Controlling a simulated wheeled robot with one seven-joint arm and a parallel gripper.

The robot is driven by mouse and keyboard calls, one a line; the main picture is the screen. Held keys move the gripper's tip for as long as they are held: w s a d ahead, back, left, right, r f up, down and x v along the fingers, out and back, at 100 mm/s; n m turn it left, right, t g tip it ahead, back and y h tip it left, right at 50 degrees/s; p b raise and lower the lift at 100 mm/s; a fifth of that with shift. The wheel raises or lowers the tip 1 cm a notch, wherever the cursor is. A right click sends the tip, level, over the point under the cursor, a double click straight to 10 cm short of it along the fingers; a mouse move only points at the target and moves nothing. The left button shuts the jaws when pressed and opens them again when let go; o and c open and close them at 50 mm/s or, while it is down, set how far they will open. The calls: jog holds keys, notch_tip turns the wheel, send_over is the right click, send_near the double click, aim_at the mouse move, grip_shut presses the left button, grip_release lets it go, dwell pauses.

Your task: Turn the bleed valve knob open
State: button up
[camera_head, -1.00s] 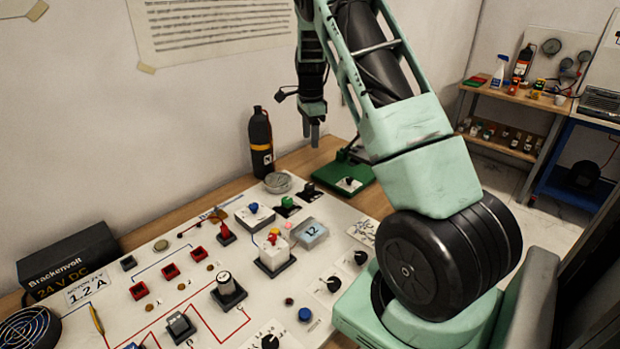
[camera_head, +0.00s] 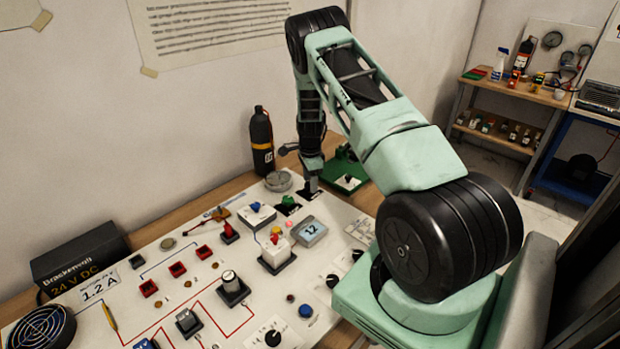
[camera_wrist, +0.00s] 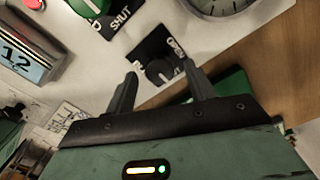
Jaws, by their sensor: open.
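A small black knob (camera_wrist: 160,71) with a white pointer line sits on a black square plate in the wrist view. In the head view my gripper (camera_head: 312,186) points down over the panel's back right corner and hides most of the knob. A green knob (camera_wrist: 90,5) beside a "SHUT" label shows at the wrist view's top left, and also in the head view (camera_head: 288,200).
A round gauge (camera_head: 279,181) lies just left of my gripper, and a black bottle (camera_head: 262,145) stands behind it. A green-based device (camera_head: 346,178) is close on the right. The display box (camera_head: 310,232) and raised switches stand nearer on the white panel.

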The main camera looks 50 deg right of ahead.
jog(key=shift+f, duration=0.3)
jog(key=c, duration=1)
